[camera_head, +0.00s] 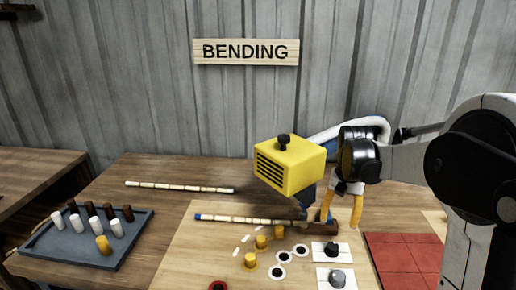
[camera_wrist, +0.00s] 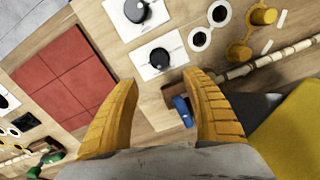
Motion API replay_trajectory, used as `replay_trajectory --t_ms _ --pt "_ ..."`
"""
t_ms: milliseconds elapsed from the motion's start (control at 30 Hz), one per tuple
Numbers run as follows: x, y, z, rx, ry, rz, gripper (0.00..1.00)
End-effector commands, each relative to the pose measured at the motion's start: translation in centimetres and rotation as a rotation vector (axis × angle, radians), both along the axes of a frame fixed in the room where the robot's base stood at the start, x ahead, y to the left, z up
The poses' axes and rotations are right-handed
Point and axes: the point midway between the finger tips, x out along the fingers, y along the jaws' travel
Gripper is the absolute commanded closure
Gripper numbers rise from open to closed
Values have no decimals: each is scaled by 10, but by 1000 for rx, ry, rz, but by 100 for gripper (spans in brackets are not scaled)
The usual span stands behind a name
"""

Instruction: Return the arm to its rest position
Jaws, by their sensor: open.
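My gripper (camera_head: 341,208) is at the right side of the workbench in the head view, with yellow fingers pointing down. In the wrist view my gripper (camera_wrist: 160,100) shows two yellow ribbed fingers spread apart with nothing between them. Below and between the fingers lie bare wood and a small blue part (camera_wrist: 182,111) by the dark end of a rattan pole (camera_wrist: 236,72). The arm reaches in from the right, its large white and black links covering the right edge of the head view.
A yellow box (camera_head: 289,168) with black vents stands beside my gripper. A rattan pole (camera_head: 180,187) lies at the back. A grey tray (camera_head: 135,245) with white, brown and yellow pegs is at left.

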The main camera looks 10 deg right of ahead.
Motion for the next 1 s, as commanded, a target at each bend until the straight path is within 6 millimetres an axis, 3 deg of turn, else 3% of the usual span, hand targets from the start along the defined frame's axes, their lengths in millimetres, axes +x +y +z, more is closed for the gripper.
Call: replay_trajectory --t_ms 167,333,500,733,1000 --pt "-18 24 22 -18 -61 58 44" --pt "-59 67 55 -57 -196 181 44" --pt "-107 107 70 -98 -342 310 44" --pt "-161 143 63 -144 -518 456 44" --pt "-182 156 53 -167 -602 522 44"
